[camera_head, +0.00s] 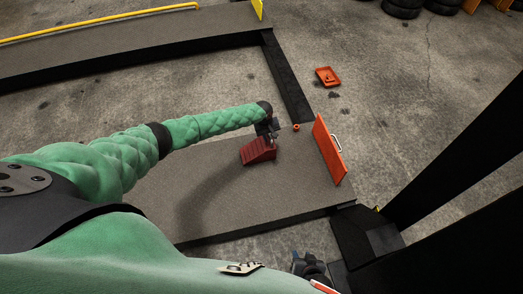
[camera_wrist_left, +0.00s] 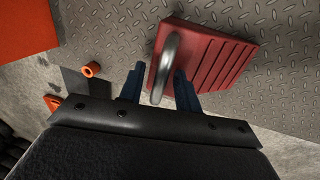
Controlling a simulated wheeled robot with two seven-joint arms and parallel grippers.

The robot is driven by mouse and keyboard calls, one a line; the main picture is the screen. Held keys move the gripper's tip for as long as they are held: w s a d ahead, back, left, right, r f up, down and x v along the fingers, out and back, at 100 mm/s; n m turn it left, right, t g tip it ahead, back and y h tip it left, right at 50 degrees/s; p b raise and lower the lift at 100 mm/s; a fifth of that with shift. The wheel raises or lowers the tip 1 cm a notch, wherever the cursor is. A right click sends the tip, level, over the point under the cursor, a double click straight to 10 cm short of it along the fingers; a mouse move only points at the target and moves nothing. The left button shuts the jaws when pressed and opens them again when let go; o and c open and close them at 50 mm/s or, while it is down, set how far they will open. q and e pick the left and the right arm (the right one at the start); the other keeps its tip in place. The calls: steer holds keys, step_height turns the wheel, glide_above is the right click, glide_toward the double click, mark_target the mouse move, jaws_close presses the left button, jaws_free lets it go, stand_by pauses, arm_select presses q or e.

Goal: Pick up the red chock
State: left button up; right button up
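The red chock (camera_head: 258,152) sits on the grey ramp plate, below the end of my left arm in the head view. In the left wrist view the chock (camera_wrist_left: 222,60) has a ribbed red face and a curved grey metal handle (camera_wrist_left: 166,62). My left gripper (camera_head: 270,135) is at the chock. Its two blue-grey fingers (camera_wrist_left: 159,72) stand apart, one on each side of the handle, with a visible gap. My right gripper (camera_head: 310,266) seems to be the dark shape at the bottom of the head view; its fingers are not clear.
An orange panel with a handle (camera_head: 328,150) stands upright at the plate's right end. A small orange ring (camera_head: 296,127) lies near the plate's far edge. An orange tray (camera_head: 327,77) is on the concrete beyond. Dark posts rise at right. The plate left of the chock is clear.

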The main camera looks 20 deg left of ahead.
arm_select(q)
jaws_close()
steer(key=shift+r, duration=0.15)
